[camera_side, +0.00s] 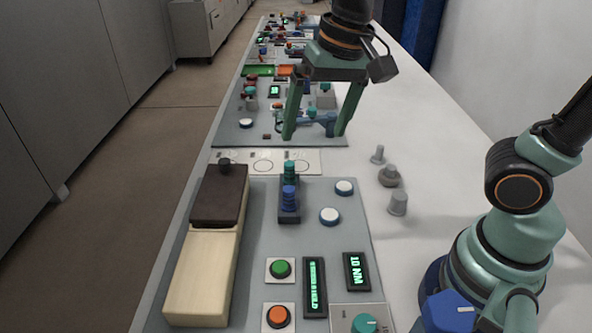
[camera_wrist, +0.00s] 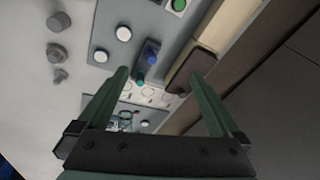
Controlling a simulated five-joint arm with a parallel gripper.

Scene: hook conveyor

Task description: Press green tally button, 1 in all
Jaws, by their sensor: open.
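The green button (camera_side: 280,268) sits on a white square plate on the near grey panel in the side view. It also shows at the top of the wrist view (camera_wrist: 179,5). A dark display with green lettering (camera_side: 314,287) stands just right of it, and a second display (camera_side: 356,271) is further right.
An orange button (camera_side: 278,316) is just nearer than the green one. A long cream box with a dark lid (camera_side: 205,265) lies to the left. Blue and green pegs (camera_side: 289,197) stand in a dark holder between gripper and button. White round buttons (camera_side: 330,216) and grey metal parts (camera_side: 389,176) are to the right.

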